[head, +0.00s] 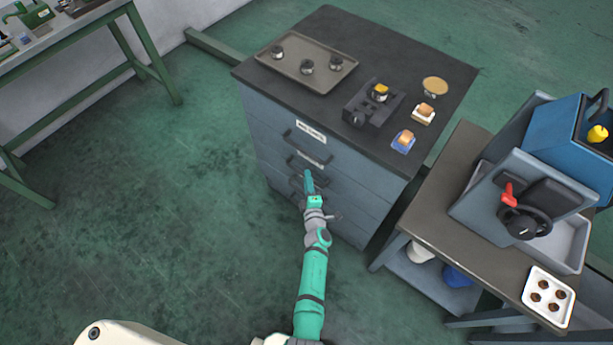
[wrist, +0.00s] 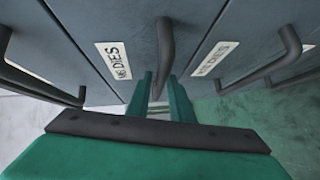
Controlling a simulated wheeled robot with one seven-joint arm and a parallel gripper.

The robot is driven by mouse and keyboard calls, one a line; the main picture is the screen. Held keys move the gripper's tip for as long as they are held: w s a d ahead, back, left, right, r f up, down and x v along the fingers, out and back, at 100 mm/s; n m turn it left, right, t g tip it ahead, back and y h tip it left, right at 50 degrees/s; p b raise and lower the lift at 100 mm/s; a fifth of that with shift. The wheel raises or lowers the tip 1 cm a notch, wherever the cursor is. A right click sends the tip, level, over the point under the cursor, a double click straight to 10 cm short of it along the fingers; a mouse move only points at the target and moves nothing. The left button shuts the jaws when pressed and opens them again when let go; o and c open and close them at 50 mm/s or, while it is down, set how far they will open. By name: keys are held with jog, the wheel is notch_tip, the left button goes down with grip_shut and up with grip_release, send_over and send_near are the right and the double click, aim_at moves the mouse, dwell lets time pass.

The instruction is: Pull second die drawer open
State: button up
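The grey-blue drawer cabinet (head: 262,130) stands in the middle of the head view, with its drawers shut. Its top handle (head: 300,142) and second handle (head: 306,168) are dark bars. My gripper (head: 309,178) is low at the drawer front, overlapping the second handle's area. In the wrist view a dark handle (wrist: 165,45) runs down towards the space between my two teal fingers (wrist: 162,95). The fingers are apart. I cannot tell whether they touch the bar. Drawer labels (wrist: 113,60) and (wrist: 213,58) reading "DIES" lie on either side of it.
The cabinet top holds a tray (head: 318,82) of dark round parts, a black fixture (head: 365,108) and small blocks. A bench (head: 425,215) with a machine stands close on the right. The floor (head: 150,200) left of the cabinet is clear.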

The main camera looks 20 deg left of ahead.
jog(key=shift+x, duration=0.9)
grip_shut()
jog(key=shift+s, duration=0.1)
